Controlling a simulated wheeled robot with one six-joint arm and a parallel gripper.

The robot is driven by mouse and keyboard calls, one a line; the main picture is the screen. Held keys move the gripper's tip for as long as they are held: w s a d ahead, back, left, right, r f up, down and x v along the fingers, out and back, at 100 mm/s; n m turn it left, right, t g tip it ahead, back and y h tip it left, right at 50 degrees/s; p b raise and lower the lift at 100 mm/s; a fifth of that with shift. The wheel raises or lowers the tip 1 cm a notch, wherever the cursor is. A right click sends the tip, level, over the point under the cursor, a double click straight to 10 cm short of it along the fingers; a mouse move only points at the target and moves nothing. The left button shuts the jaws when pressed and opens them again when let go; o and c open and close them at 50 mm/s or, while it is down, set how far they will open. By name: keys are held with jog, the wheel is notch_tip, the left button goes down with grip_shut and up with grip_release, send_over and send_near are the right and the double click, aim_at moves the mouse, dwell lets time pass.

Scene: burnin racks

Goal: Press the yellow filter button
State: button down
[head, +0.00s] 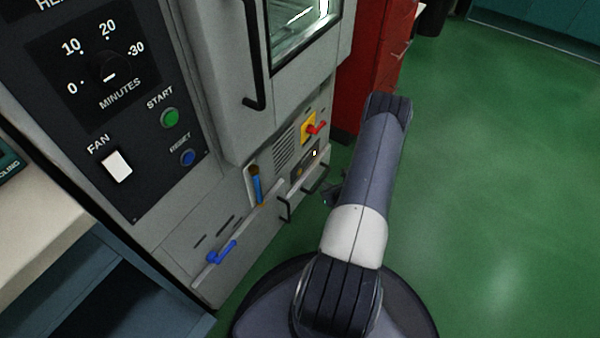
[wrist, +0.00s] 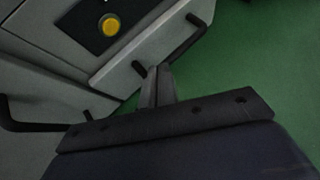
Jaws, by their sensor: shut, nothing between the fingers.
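The yellow filter button (wrist: 110,25) is a round button on a dark plate near the top of the wrist view. In the head view it is a tiny yellow spot (head: 299,172) low on the grey cabinet. My gripper (wrist: 154,70) is shut and empty, its fingertips below and to the right of the button in the wrist view, apart from it. In the head view my gripper (head: 333,194) shows as a small dark shape beside the cabinet's lower front, mostly hidden by my arm.
Black bar handles (wrist: 178,46) stick out near my fingertips. A red switch on a yellow plate (head: 309,128), a blue lever (head: 221,252) and a control panel with a green start button (head: 170,118) are on the cabinet. Green floor (head: 490,200) is clear to the right.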

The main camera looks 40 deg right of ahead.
aim_at(300, 172)
jog(key=w+a, duration=0.1)
jog(key=w, duration=0.3)
jog(key=w+a, duration=0.1)
jog(key=w, duration=0.1)
jog(key=shift+w+a+f, duration=0.1)
jog(key=shift+a, duration=0.2)
jog(key=shift+w+a+b, duration=0.2)
jog(key=shift+w+b, duration=0.15)
jog(key=shift+w, duration=0.15)
dwell(1.4)
jog(key=shift+w+a+b, duration=0.15)
jog(key=shift+w+b, duration=0.2)
jog(key=shift+w+a+b, duration=0.15)
jog(key=shift+w+b, duration=0.15)
jog(key=shift+w, duration=0.1)
dwell(0.5)
dwell(0.4)
jog(key=shift+s+d, duration=0.3)
jog(key=shift+s, duration=0.45)
